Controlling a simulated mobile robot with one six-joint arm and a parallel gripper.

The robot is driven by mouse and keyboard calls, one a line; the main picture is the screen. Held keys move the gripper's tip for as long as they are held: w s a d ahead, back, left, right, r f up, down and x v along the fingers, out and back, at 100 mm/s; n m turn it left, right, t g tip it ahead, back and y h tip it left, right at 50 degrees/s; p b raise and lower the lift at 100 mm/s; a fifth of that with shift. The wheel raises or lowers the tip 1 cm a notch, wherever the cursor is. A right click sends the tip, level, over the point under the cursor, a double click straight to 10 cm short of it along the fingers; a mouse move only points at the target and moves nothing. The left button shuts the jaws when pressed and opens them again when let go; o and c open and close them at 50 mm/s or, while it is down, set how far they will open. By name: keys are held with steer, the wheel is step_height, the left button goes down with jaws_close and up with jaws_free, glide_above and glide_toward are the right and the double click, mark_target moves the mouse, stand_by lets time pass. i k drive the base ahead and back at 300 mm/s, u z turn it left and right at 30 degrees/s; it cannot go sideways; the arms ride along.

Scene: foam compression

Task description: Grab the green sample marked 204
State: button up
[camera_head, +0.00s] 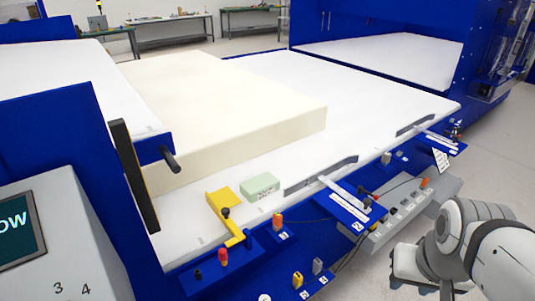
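A small pale green block (260,187) lies on the white table surface (370,100) near its front edge, left of the middle of the picture. Dark marking shows on its front face, but it is too small to read. My gripper (406,266) is at the lower right, beyond the table's front edge and well to the right of the green block. It is apart from the block. Its fingers are partly cut off and hidden by the arm, so I cannot tell whether they are open or shut.
A yellow bracket (225,202) stands just left of the green block, and a large cream foam slab (215,110) lies behind it. A blue-and-white lever plate (345,200) and a grey control box (412,212) are along the front edge. White surface is clear behind right.

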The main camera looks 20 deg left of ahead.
mark_target(256, 188)
steer(key=u, duration=0.7)
steer(key=i, duration=1.05)
steer(key=u, duration=0.6)
steer(key=k, duration=0.85)
steer(key=u, duration=0.2)
steer(key=i, duration=0.85)
steer(key=z, duration=0.15)
